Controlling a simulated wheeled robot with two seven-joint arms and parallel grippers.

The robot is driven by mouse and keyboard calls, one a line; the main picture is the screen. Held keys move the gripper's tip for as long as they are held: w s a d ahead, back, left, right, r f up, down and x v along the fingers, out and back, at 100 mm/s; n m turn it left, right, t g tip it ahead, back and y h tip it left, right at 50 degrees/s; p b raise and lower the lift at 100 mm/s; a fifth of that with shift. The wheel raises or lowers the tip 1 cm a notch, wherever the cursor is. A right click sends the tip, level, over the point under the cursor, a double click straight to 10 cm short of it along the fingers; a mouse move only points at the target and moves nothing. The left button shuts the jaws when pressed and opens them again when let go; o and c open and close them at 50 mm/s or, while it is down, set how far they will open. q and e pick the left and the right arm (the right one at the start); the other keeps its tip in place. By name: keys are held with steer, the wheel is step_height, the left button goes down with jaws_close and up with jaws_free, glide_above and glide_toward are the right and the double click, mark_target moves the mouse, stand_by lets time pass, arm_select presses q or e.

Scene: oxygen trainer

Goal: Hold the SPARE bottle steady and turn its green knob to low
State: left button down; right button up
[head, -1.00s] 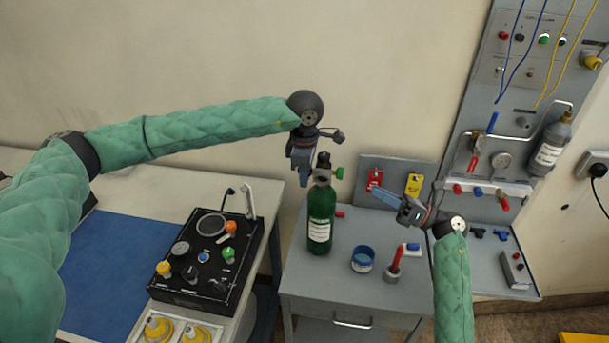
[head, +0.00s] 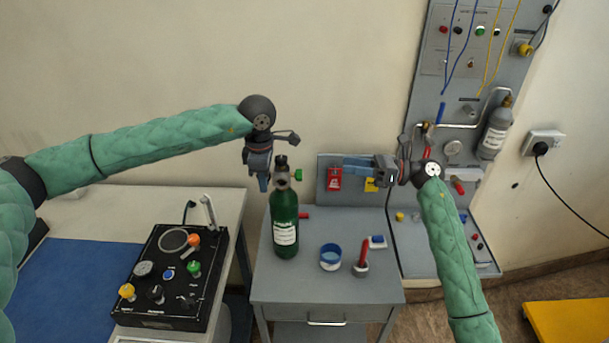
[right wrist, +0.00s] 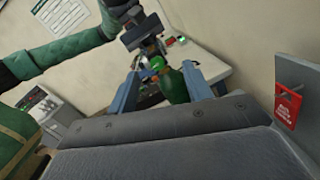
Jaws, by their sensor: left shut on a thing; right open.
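The green bottle (head: 285,226) with a white label stands upright on the grey cart. Its green knob (head: 298,174) sticks out to the right of the valve at its top. My left gripper (head: 263,182) points down at the bottle's top from the left and is shut on its valve or neck; the exact contact is hard to see. My right gripper (head: 352,165) is open, level with the knob and to its right, with its fingers pointing left. In the right wrist view, the green knob (right wrist: 157,64) and bottle (right wrist: 172,86) show between the open fingers, with a gap.
On the cart (head: 327,300) stand a blue-rimmed cup (head: 330,258) and a red tool in a holder (head: 363,257). A panel with a red tag (head: 334,180) stands behind my right gripper. A black control box (head: 172,275) is at left, a grey bottle (head: 495,130) at right.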

mark_target(299, 175)
steer(key=s+a+f+n+g, duration=0.2)
steer(key=a+n, duration=0.5)
steer(key=a, duration=0.5)
steer(key=shift+a+f+n+h, duration=0.2)
steer(key=shift+n+h, duration=0.1)
steer(key=shift+h, duration=0.1)
stand_by(0.3)
steer(key=c, duration=1)
